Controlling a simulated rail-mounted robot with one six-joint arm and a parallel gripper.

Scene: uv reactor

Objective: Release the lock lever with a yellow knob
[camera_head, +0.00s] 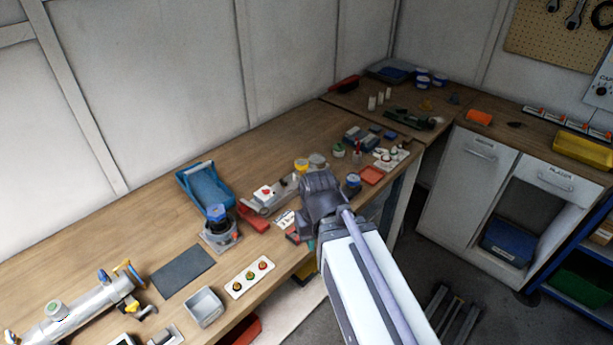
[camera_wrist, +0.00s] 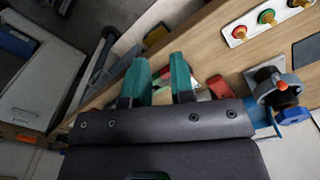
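A round yellow knob (camera_head: 301,165) shows in the head view behind my gripper, at the far end of a grey and red bench device (camera_head: 268,197). I cannot tell whether it belongs to the lock lever. A grey tube assembly (camera_head: 75,313) at lower left also carries a yellow part (camera_head: 122,268) near its right end. My gripper (camera_head: 322,200) is above the front edge of the bench, its fingertips mostly hidden in the head view. In the wrist view its two teal fingers (camera_wrist: 162,72) stand apart with nothing clearly held between them. No lever shows clearly in the wrist view.
A blue-capped device (camera_head: 219,228) stands left of my gripper; it also shows in the wrist view (camera_wrist: 275,85). Close by are a blue tray (camera_head: 203,183), a button panel (camera_head: 250,277) and a grey box (camera_head: 205,306). The dark mat (camera_head: 183,271) is clear.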

